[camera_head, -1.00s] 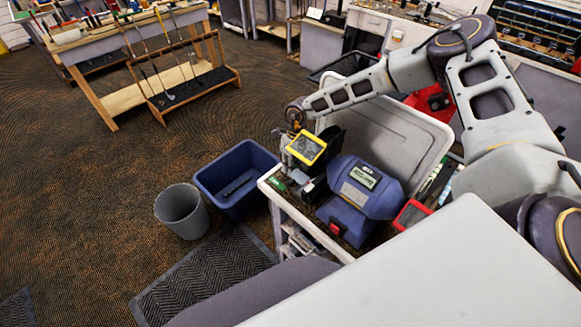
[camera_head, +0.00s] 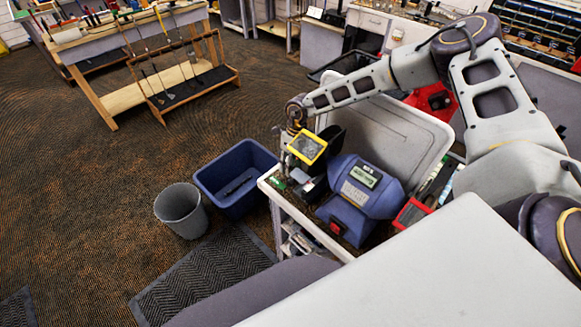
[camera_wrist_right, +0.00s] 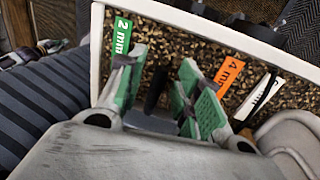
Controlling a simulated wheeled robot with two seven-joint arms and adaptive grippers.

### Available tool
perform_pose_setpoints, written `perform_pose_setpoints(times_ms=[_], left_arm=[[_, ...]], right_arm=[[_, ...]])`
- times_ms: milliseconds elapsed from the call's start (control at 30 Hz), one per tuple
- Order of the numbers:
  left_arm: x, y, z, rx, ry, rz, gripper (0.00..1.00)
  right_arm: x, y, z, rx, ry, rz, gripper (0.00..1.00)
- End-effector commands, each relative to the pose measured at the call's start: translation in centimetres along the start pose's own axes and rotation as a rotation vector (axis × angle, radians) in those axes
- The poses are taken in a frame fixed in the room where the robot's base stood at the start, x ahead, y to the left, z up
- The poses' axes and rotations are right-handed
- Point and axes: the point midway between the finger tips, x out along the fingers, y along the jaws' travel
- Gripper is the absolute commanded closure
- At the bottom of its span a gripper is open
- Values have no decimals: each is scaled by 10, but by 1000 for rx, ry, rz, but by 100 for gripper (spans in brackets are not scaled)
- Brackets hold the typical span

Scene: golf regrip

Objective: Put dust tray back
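My right arm reaches over the cart, and its gripper (camera_head: 300,142) is mostly hidden behind a yellow-framed screen. In the right wrist view the two green-padded fingers (camera_wrist_right: 158,88) stand apart above a brown speckled surface. A dark narrow piece (camera_wrist_right: 155,90) shows in the gap between them; I cannot tell what it belongs to, and contact with the pads is not visible. No part can be surely told as the dust tray. A black machine with the yellow-framed screen (camera_head: 307,147) stands at the cart's left corner. My left gripper is not in view.
A blue machine with a display (camera_head: 368,193) and a red-framed screen (camera_head: 411,214) stand on the cart (camera_head: 310,228). A blue bin (camera_head: 215,180) and a grey bucket (camera_head: 181,210) stand on the floor at left. Labels "2 mm" (camera_wrist_right: 122,35) and "4 mm" (camera_wrist_right: 229,73) lie near the fingers.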

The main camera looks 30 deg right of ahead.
Motion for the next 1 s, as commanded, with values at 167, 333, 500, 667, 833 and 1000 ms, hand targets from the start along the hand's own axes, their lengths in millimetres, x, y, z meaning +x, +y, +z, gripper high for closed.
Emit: perform_pose_setpoints(times_ms=[167, 333, 500, 667, 833, 1000], left_arm=[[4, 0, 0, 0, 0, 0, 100], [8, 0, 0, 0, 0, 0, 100], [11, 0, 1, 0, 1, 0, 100], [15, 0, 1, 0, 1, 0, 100], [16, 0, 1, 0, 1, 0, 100], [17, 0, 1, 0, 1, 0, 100]], right_arm=[[-20, -1, 0, 1, -3, 0, 65], [-46, -1, 1, 2, -4, 1, 65], [-71, 0, 0, 1, -3, 1, 65], [-92, 0, 0, 1, -3, 1, 65], [-107, 0, 0, 0, -1, 0, 65], [-112, 0, 0, 0, -1, 0, 65]])
